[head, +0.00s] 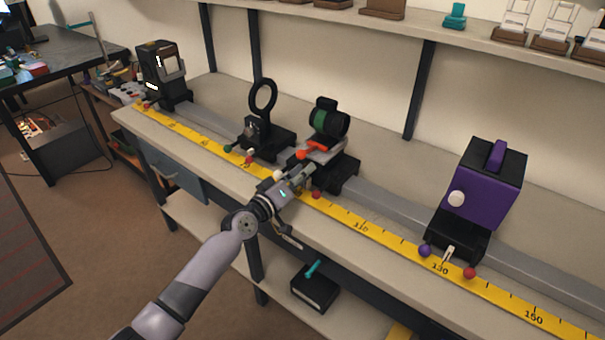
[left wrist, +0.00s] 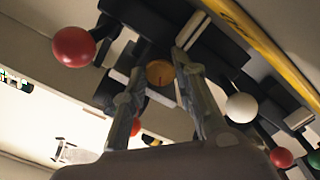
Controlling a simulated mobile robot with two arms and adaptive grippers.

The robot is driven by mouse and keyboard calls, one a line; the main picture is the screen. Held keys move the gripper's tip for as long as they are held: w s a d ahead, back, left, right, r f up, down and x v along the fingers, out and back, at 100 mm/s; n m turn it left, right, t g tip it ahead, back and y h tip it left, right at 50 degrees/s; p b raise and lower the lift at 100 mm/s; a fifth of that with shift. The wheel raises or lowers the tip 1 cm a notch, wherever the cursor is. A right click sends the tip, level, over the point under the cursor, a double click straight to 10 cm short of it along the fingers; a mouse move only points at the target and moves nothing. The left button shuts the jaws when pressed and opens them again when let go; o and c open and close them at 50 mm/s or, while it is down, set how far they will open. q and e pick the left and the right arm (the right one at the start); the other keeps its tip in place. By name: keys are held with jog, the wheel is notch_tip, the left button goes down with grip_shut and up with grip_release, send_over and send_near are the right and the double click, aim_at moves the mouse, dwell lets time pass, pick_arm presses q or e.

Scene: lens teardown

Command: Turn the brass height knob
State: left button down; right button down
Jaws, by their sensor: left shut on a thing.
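The brass height knob (left wrist: 160,72) is a small round amber disc in the left wrist view. It sits between the two fingertips of my left gripper (left wrist: 161,66), which is shut on it. In the head view my left gripper (head: 305,170) reaches to the front of the middle carriage (head: 340,176), which carries a black lens mount with a green lens (head: 322,120). The knob is hidden behind the gripper there. My right gripper is in neither view.
Close by are a red ball knob (left wrist: 73,47) and a white ball knob (left wrist: 241,107). A ring holder (head: 263,95) stands left on the rail, a purple box (head: 487,180) right. A yellow ruler (head: 375,235) runs along the bench front.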

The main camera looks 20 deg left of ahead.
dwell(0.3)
pick_arm(q)
jog(key=c, duration=1.3)
grip_release()
jog(key=shift+s+a+f, duration=0.1)
jog(key=shift+s+a, duration=0.05)
jog(key=shift+s, duration=0.2)
jog(key=v, duration=1.1)
jog(key=shift+s, duration=0.15)
